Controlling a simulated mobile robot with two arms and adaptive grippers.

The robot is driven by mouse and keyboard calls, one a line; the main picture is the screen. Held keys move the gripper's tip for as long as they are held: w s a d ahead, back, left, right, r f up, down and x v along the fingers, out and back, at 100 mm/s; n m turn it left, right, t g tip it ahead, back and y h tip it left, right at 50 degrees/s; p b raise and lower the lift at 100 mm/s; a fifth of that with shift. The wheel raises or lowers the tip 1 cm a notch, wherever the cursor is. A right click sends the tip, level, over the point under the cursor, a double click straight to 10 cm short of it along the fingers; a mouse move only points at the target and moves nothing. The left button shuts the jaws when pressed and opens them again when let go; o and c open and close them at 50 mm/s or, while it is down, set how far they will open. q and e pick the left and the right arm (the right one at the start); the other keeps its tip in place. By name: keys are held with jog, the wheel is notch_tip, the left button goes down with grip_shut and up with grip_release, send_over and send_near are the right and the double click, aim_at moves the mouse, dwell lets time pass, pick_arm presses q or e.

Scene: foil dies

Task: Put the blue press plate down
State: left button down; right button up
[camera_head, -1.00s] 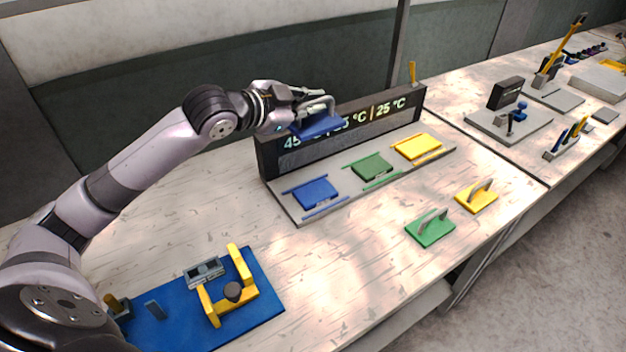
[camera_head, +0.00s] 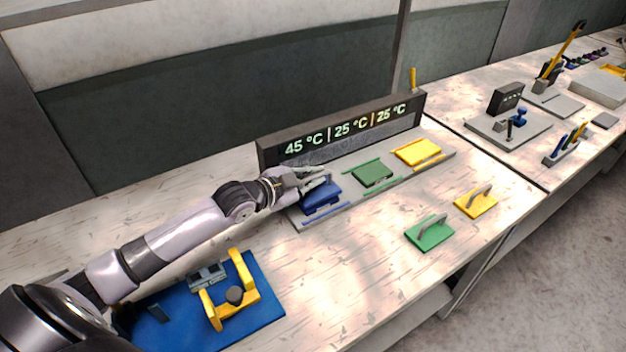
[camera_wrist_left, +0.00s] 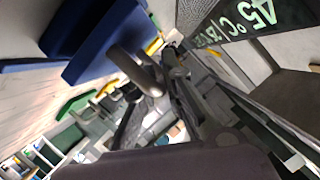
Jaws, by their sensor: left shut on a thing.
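My left gripper (camera_head: 316,180) is shut on the grey handle of the blue press plate (camera_head: 322,197). The plate is at the blue station, at the left end of the grey heating base (camera_head: 300,222), and hides the blue pad. It looks level and very low; I cannot tell whether it touches the pad. In the left wrist view the blue press plate (camera_wrist_left: 105,42) fills the upper left, with its grey handle (camera_wrist_left: 137,72) at the gripper. My right gripper is not in view.
A dark display (camera_head: 340,134) stands behind the base. A green station (camera_head: 371,173) and a yellow station (camera_head: 418,152) lie to the right. Green (camera_head: 428,236) and yellow (camera_head: 474,205) handled plates lie in front. A blue board (camera_head: 262,290) with a yellow fixture is at the front left.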

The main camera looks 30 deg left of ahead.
pick_arm(q)
jog(key=shift+f, duration=0.5)
jog(key=shift+f, duration=0.15)
jog(key=c, duration=1.7)
grip_release()
